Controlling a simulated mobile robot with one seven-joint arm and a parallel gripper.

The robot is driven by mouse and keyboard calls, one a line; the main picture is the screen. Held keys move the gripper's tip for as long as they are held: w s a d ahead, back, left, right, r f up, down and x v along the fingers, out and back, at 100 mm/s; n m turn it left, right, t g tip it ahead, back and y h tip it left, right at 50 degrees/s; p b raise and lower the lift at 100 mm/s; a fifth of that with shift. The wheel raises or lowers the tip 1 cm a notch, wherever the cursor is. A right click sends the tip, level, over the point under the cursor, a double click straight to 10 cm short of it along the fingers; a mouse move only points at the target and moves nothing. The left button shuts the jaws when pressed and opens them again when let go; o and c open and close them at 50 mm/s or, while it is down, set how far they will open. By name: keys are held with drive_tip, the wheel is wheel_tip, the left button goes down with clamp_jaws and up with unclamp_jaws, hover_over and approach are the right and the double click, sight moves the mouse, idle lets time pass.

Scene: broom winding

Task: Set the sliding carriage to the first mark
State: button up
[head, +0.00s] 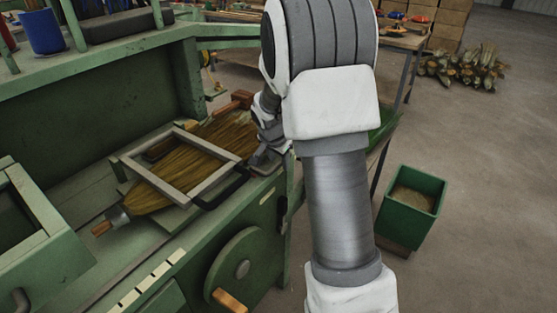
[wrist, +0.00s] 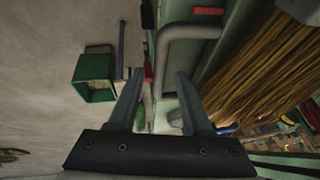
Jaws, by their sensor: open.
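The sliding carriage appears to be the pale rectangular frame (head: 203,187) lying around broom bristles (head: 175,178) on the green bench. A dark bent handle (head: 232,190) is on its front right side. In the wrist view a grey bent handle (wrist: 186,33) lies beyond my fingertips, apparently the same one. Several pale marks (head: 148,278) run along the bench's front edge; which is the first I cannot tell. My gripper (head: 264,158) is at the carriage's right end, partly hidden by my arm. In the wrist view my gripper (wrist: 159,72) is open, with nothing held between its fingers.
A green handwheel (head: 242,266) with a wooden knob is on the bench front. A green box (head: 38,228) stands at the left. The shelf (head: 130,42) overhangs the back.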

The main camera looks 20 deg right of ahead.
clamp_jaws()
idle(1.4)
